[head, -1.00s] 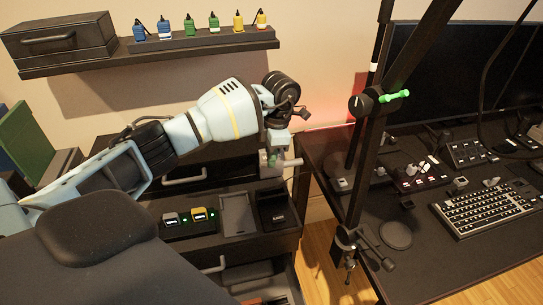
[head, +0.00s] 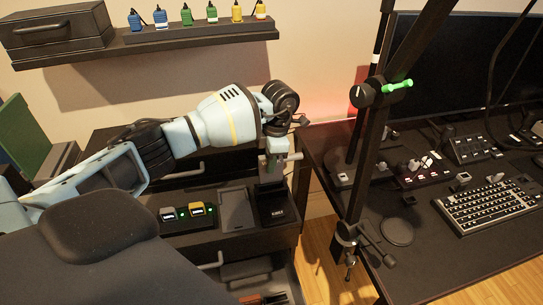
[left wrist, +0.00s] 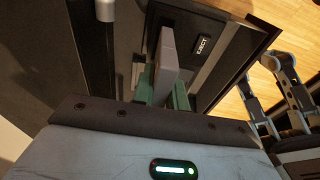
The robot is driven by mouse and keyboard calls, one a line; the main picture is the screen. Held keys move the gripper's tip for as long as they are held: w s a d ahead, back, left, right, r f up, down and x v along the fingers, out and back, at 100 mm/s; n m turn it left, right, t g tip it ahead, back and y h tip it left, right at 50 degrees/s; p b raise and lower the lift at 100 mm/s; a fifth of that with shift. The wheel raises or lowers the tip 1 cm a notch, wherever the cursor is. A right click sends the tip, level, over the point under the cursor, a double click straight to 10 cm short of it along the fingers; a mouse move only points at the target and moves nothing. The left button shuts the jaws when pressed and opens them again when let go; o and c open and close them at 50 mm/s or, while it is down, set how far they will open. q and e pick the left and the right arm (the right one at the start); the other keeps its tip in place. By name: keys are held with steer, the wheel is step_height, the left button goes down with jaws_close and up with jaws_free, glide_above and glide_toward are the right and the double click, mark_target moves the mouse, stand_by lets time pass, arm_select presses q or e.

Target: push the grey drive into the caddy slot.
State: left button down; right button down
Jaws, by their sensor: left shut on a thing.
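The grey drive (left wrist: 166,55) is an upright light-grey block in the left wrist view. My left gripper (left wrist: 160,88) is shut on it with green fingertips. The dark caddy (left wrist: 203,45) with an EJECT label stands right beside and beyond the drive; it also shows in the head view (head: 272,208). In the head view my left gripper (head: 275,165) is just above the caddy's back part. The drive's far end is close to the caddy, but I cannot tell whether it is inside the slot. My right gripper is not in view.
A dock (head: 188,215) with a grey and a yellow unit and green lights sits left of a shallow tray (head: 236,210). A desk with a keyboard (head: 488,207) and a clamped post (head: 362,150) stands to the right.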

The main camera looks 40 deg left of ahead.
mark_target(269, 181)
arm_select(q)
steer(key=shift+f, duration=0.75)
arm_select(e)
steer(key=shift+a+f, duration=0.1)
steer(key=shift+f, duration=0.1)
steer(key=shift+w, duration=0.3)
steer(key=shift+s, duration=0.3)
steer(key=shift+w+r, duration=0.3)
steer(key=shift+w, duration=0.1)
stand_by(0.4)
arm_select(q)
steer(key=shift+f, duration=0.6)
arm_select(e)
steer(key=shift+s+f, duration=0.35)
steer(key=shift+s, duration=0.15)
arm_select(q)
steer(key=shift+f+b, duration=0.35)
steer(key=shift+f, duration=0.15)
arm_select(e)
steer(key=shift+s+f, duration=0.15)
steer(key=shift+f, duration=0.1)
arm_select(q)
steer(key=shift+f, duration=0.45)
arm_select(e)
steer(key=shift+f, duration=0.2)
